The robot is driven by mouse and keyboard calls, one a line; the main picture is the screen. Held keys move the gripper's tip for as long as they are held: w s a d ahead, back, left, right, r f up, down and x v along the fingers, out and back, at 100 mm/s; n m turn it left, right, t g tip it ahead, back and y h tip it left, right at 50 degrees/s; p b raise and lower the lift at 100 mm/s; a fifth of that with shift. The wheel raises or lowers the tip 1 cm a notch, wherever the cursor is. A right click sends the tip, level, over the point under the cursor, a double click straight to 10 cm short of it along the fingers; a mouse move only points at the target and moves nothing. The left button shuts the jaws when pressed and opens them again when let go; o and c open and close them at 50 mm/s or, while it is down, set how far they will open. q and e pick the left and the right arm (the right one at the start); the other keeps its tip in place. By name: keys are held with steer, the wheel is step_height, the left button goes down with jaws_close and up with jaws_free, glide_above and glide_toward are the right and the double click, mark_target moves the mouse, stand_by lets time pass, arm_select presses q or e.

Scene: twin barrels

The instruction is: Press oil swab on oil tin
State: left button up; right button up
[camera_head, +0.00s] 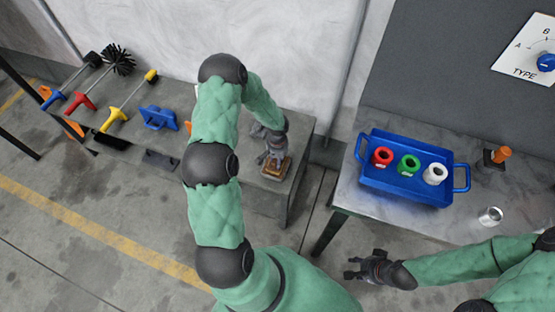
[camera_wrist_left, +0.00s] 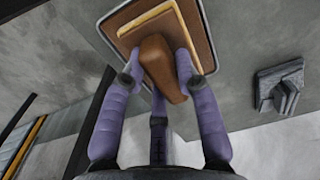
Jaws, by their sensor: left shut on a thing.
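The oil swab (camera_wrist_left: 160,68) has a brown handle and a pale, flat pad. My left gripper (camera_head: 272,160) is shut on its handle, with purple fingers on both sides in the left wrist view (camera_wrist_left: 164,62). The oil tin (camera_wrist_left: 194,22) is a shallow, brown-filled tray with a thin rim, and the swab's pad overlaps it. In the head view the swab (camera_head: 272,168) is small under the gripper, at the right end of the grey bench. I cannot tell if pad and tin touch. My right gripper (camera_head: 356,268) is open and empty, beside the right table.
The grey bench (camera_head: 215,140) also holds brushes with blue, red and yellow handles (camera_head: 115,115) and a blue tool (camera_head: 158,117). A blue tray (camera_head: 400,190) with red, green and white pieces stands on the right table, near a metal can (camera_head: 490,216) and an orange-handled item (camera_head: 500,155).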

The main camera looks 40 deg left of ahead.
stand_by(0.3)
arm_select(q)
steer(key=shift+r+p, duration=2.2)
steer(key=shift+r, duration=1.35)
